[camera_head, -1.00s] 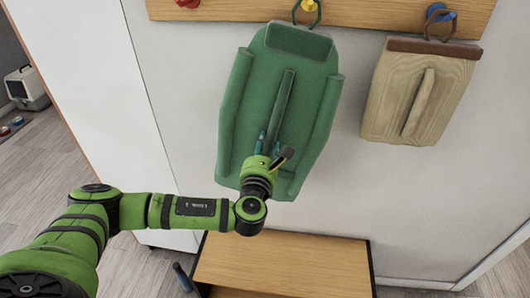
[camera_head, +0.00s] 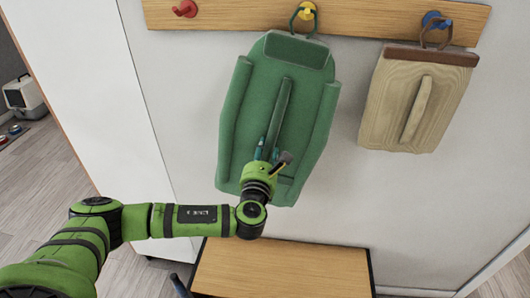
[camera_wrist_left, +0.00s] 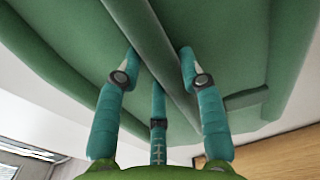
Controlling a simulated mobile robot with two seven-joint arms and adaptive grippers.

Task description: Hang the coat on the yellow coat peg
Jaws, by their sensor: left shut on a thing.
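The green coat (camera_head: 254,105) hangs flat in front of the white wall, slightly tilted. Its dark green loop (camera_head: 292,20) overlaps the yellow peg (camera_head: 307,11); I cannot tell for sure whether it rests on the peg. My left gripper (camera_head: 265,152) is shut on the raised ridge down the coat's middle, in its lower half. In the left wrist view its teal fingers (camera_wrist_left: 160,70) lie on both sides of that ridge (camera_wrist_left: 140,30). My right gripper is not in view.
The wooden peg board (camera_head: 235,14) also carries a red peg (camera_head: 185,8) at left and a blue peg (camera_head: 436,19) at right. A brown, wood-grained coat (camera_head: 385,100) hangs by the blue peg. A wooden bench (camera_head: 285,270) stands below; bare wall separates the coats.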

